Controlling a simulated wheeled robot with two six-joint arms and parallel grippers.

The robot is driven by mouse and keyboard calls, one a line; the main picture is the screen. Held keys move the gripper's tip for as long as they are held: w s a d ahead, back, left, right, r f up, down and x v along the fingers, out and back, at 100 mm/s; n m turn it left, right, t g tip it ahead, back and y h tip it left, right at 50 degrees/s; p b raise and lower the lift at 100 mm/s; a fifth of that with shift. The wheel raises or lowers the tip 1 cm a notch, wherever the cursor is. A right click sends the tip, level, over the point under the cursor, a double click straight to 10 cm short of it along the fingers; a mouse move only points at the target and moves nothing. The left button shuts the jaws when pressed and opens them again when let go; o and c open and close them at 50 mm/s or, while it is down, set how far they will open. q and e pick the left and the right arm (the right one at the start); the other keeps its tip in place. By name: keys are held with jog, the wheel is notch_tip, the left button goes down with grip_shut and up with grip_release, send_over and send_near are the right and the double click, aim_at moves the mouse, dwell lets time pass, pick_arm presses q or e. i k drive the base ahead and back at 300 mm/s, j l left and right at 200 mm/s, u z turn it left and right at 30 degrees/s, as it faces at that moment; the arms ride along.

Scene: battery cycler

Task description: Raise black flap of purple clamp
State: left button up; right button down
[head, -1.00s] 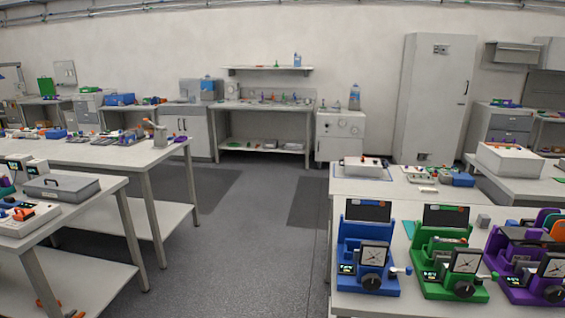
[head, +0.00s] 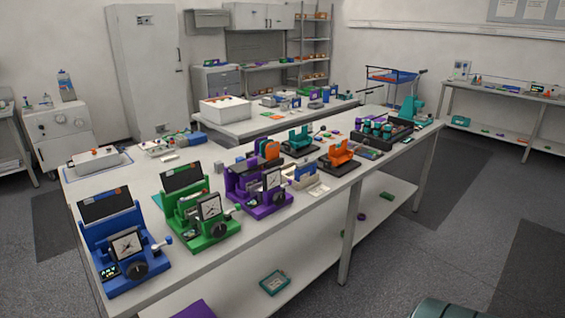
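The purple clamp (head: 272,198) stands on the long white bench, to the right of the green clamp (head: 215,232) and the blue clamp (head: 128,275). Its black flap (head: 243,168) looks flat, lying low over the top of the purple body; it is small and partly hard to make out at this distance. The green and blue clamps have their black panels tilted up at the back. A square dial with a white face sits on the front of each clamp. Neither of my grippers is in view.
Behind and right of the purple clamp are orange devices (head: 340,153) on dark bases and a small blue-white block. A white box (head: 225,109) stands on a bench behind. The grey floor (head: 420,245) in front of the bench is open. A teal tray (head: 274,283) lies on the lower shelf.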

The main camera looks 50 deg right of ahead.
aim_at(242, 167)
jog(key=z, duration=1.3)
jog(key=u, duration=0.25)
jog(key=i+l+u, duration=0.45)
jog(key=l+u, duration=0.15)
jog(key=i+l+u, duration=0.25)
jog(key=i+l, duration=0.1)
jog(key=l, duration=0.3)
jog(key=i+l+u, duration=0.1)
jog(key=l, duration=0.35)
jog(key=i+l, duration=0.15)
jog(key=l, duration=0.25)
jog(key=i+l, duration=0.1)
jog(key=l, duration=0.35)
jog(key=u, duration=0.05)
